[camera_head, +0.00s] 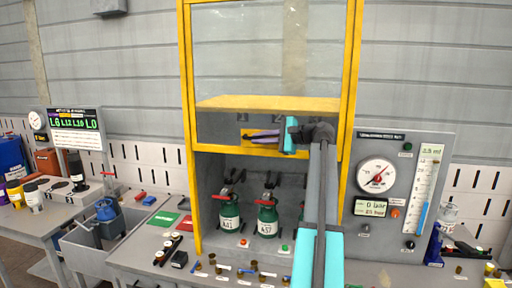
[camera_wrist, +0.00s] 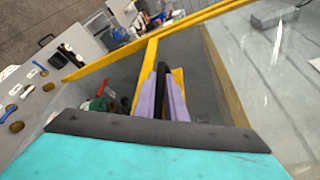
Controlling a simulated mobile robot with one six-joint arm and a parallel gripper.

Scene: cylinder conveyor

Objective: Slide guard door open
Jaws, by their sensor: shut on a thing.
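The guard door is a clear panel in a yellow frame; its lower yellow bar (camera_head: 215,149) crosses the cabinet front above the cylinders. The space below that bar is open. My gripper (camera_head: 262,136) is at the lower part of the door, coming from the right. In the wrist view my gripper (camera_wrist: 165,92) has its lavender fingers closed around a dark handle bar (camera_wrist: 187,90) by the yellow frame. The ends of the handle are mostly hidden by the fingers and my arm.
Green cylinders (camera_head: 229,212) with red-topped valves stand inside the cabinet, one partly behind my arm. A gauge panel (camera_head: 391,140) is at the right. Small fittings lie on the bench (camera_head: 150,255) in front. A sink (camera_head: 88,246) with a blue cylinder is at the left.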

